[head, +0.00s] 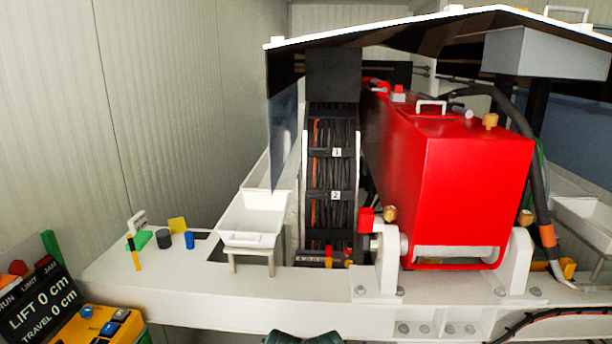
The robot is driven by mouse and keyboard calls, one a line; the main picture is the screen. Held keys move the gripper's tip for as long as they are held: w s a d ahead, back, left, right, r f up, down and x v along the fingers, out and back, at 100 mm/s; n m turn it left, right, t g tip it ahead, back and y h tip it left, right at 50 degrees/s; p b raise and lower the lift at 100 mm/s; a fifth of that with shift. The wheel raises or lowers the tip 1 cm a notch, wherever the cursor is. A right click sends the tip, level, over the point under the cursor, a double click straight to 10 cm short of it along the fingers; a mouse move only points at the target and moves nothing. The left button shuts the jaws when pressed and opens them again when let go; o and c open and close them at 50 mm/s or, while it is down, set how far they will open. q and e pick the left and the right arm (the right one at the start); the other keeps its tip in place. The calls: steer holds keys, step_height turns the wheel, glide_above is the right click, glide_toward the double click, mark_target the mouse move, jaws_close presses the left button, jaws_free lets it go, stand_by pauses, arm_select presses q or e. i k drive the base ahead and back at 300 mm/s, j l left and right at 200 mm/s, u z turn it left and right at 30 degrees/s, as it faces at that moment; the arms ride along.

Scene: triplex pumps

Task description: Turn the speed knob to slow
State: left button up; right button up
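A control box (98,338) with a yellow front stands at the lower left, cut off by the picture edge. It carries a round blue knob (86,312) and several dark and blue buttons or switches. No slow or fast marking is readable, so I cannot tell whether this is the speed knob or how it is set. A short black cylinder (163,239) stands on the white deck beside a small blue cylinder (189,240); their function is unclear. Neither of my grippers can be made out.
A display (42,306) reads LIFT 0 cm and TRAVEL 0 cm. A white deck (200,295) spans the front. A red pump unit (470,190), a cable rack (331,180) and a white trough (255,213) stand on it. A dark rounded part shows at the bottom middle.

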mark_target(86, 312)
steer(key=u, duration=1.5)
